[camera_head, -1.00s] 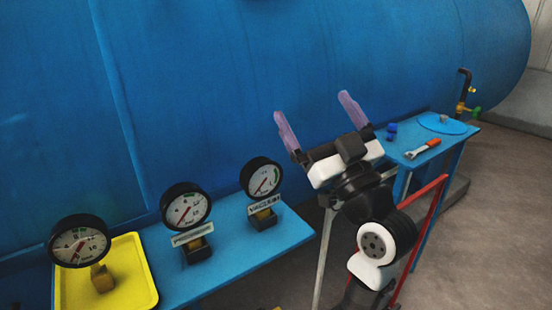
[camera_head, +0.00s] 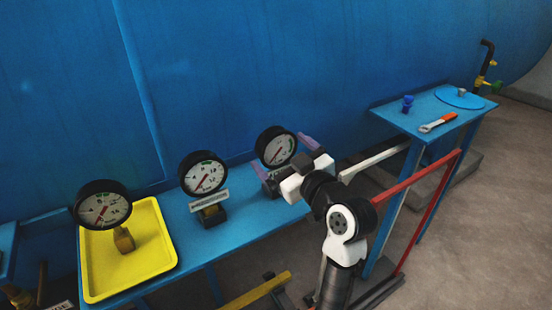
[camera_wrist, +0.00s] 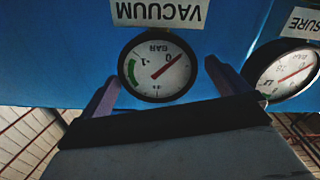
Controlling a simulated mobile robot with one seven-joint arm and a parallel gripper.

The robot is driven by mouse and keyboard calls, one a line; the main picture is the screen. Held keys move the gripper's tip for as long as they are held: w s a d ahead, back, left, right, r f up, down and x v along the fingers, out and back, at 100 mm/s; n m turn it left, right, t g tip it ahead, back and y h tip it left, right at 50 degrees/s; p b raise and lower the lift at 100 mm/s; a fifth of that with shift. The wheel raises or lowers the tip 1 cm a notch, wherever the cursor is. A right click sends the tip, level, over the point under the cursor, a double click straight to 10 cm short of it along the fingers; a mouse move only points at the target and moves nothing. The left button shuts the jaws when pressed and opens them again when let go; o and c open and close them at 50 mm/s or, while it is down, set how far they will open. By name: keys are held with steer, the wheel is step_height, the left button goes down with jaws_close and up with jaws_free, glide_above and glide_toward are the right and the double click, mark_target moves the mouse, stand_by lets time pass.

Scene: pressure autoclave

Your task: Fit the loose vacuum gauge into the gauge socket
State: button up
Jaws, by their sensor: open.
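A round black-rimmed gauge (camera_head: 276,147) with a white dial stands at the right end of the blue bench. In the wrist view its dial (camera_wrist: 157,67) reads BAR with -1 and 0, beside an upside-down VACUUM plate (camera_wrist: 158,12). My gripper (camera_head: 278,150) is open, its purple fingers on either side of this gauge, with gaps visible in the wrist view. The gripper partly hides the gauge's plate and base in the head view. I cannot tell a loose gauge or an empty gauge socket for sure.
Another gauge (camera_head: 203,174) stands on a labelled base mid-bench. A third gauge (camera_head: 103,204) with a brass-coloured fitting is in the yellow tray (camera_head: 165,262). The big blue vessel (camera_head: 270,70) rises behind.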

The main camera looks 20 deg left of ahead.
steer(key=x, duration=0.1)
steer(key=p+x, duration=0.1)
steer(key=x, duration=0.1)
steer(key=p+x, duration=0.1)
steer(key=shift+w+a+r, duration=0.1)
steer(key=shift+w+r, duration=0.1)
steer(key=shift+r, duration=0.2)
steer(key=shift+w+a+f+p, duration=0.15)
steer(key=shift+w+a+p, duration=0.15)
steer(key=shift+a+p, duration=0.05)
steer(key=c, duration=1.2)
